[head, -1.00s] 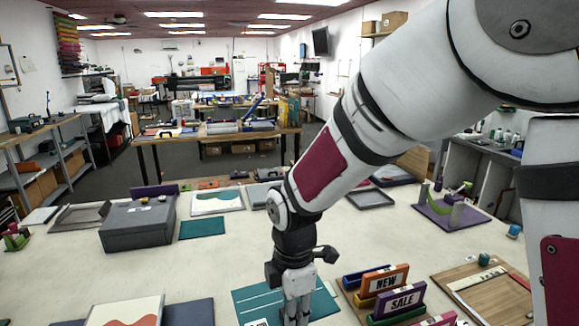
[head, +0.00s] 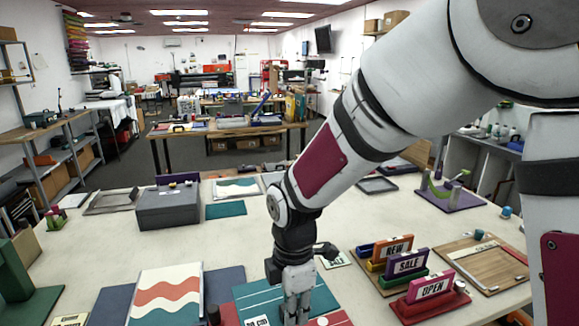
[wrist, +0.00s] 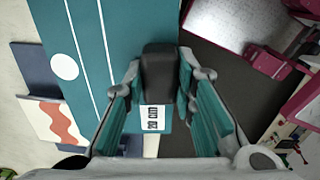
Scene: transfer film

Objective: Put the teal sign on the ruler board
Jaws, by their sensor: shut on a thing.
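The teal sign (head: 255,296) is a flat teal panel with thin white lines, low in the middle of the head view. In the wrist view the teal sign (wrist: 85,70) also shows a white disc and a white "20 CM" label. My gripper (head: 296,318) is over it, and its fingers close on a black block-like grip at the sign's edge; the contact itself is partly hidden. The ruler board appears to be the wooden board (head: 463,268) with a pale ruler strip, on the table at the right, apart from my gripper.
NEW, SALE and OPEN signs (head: 431,288) stand in coloured holders between my gripper and the wooden board. A wavy-striped panel (head: 167,292) lies left. A grey box (head: 168,208) stands behind. Bare table (head: 375,222) lies beyond the signs. Dark floor shows in the wrist view.

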